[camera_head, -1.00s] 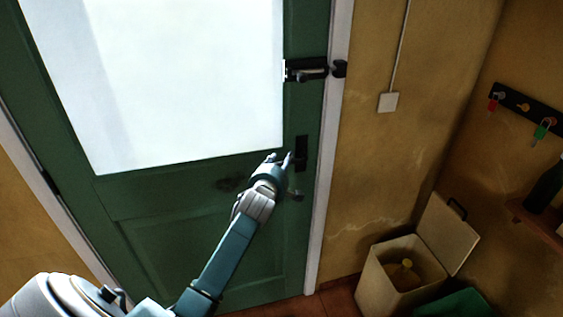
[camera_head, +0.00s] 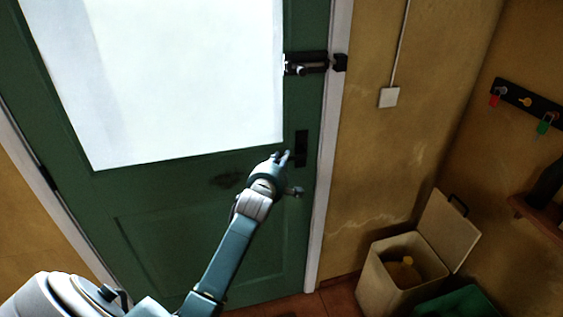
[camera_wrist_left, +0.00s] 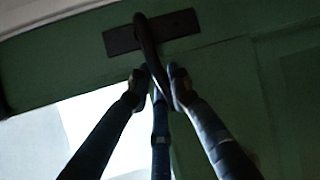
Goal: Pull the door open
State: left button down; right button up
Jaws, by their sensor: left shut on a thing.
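The green door (camera_head: 200,250) with a large white pane stands in its white frame and looks closed. A black handle plate (camera_head: 301,148) is near its right edge. My left gripper (camera_head: 284,156) is at this plate. In the left wrist view, a dark handle bar (camera_wrist_left: 150,45) runs down from its plate (camera_wrist_left: 185,24) between the fingertips of my left gripper (camera_wrist_left: 155,85), which is shut on it. In the head view the gripper hides most of the handle. My right gripper is not in view.
A small metal fitting (camera_head: 295,192) is below the handle. An open bin (camera_head: 395,283) stands right of the door. A key rack (camera_head: 525,100) hangs on the right wall.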

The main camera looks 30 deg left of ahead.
pick_arm(q)
jog(key=shift+w+d+f+n+t+y+b, duration=0.2)
jog(key=shift+f+n+t+b, duration=0.55)
jog(key=shift+b, duration=0.9)
jog(key=shift+w+d+f+n+t+y+b, duration=0.15)
jog(key=shift+f+n+t+b, duration=0.25)
jog(key=shift+f+n+b, duration=0.95)
jog(key=shift+w+d+f+n+t+y+b, duration=0.2)
jog(key=shift+n+t+b, duration=0.45)
jog(key=shift+b, duration=1.35)
jog(key=shift+f, duration=0.1)
